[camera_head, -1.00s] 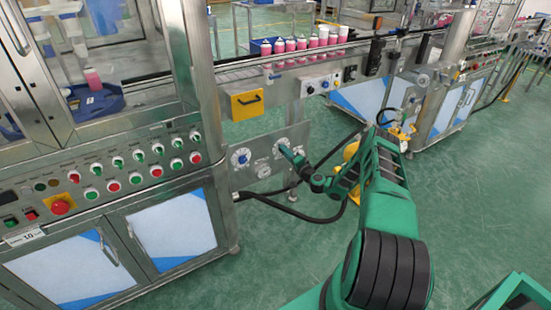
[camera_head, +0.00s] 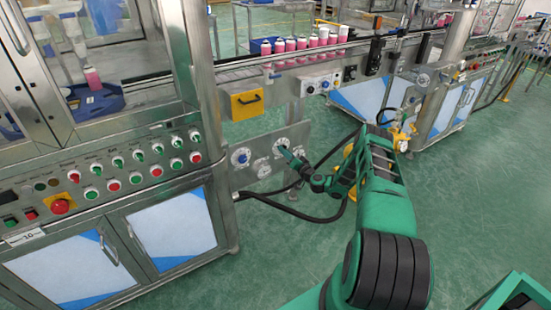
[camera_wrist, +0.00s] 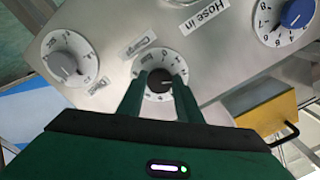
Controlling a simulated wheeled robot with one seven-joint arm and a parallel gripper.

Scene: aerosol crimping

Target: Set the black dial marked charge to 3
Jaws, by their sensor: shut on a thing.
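The black dial (camera_wrist: 159,84) shows in the wrist view on a white numbered scale plate, beside a label that seems to read Charge. My gripper (camera_wrist: 158,92) is shut on this dial, with one green finger on each side of it. The dial's white pointer line points roughly to the right in the wrist view; the number it meets is too small to read surely. In the head view my gripper (camera_head: 289,153) is at the right part of the steel dial panel (camera_head: 261,186), and its fingers hide the black dial.
A grey dial (camera_wrist: 63,63) and a blue dial (camera_wrist: 297,12) sit on the same panel, on either side. A yellow box (camera_wrist: 262,108) with a black handle is close by. A black hose (camera_head: 300,213) hangs below the panel.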

